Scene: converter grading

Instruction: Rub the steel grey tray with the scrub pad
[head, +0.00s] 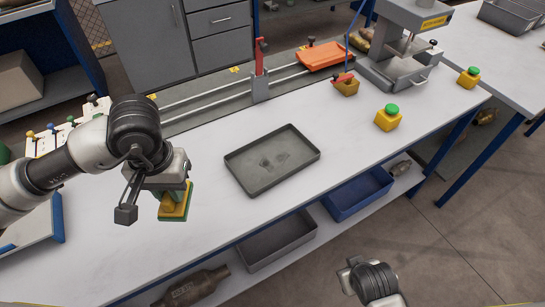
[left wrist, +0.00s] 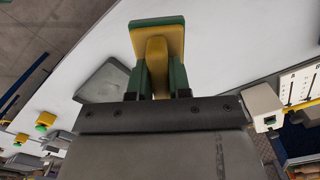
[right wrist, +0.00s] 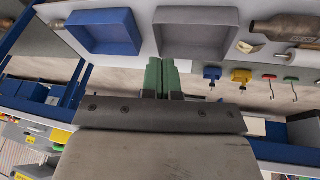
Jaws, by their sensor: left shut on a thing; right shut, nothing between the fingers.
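The steel grey tray (head: 238,172) lies on the white bench, with dark smudges on its floor. It also shows in the left wrist view (left wrist: 104,82). My left gripper (head: 178,188) is shut on the yellow and green scrub pad (head: 175,208), to the left of the tray and apart from it. In the left wrist view the pad (left wrist: 156,38) shows between the green fingers. My right gripper (right wrist: 164,78) is shut and empty. In the head view only part of the right arm shows, at the bottom, in front of the bench.
On the lower shelf are a blue bin (head: 357,195), a grey bin (head: 278,243) and a metal converter (head: 192,289). A yellow box with a green button (head: 388,118) stands right of the tray. A rail with an orange plate (head: 322,56) runs behind. Bench around the tray is clear.

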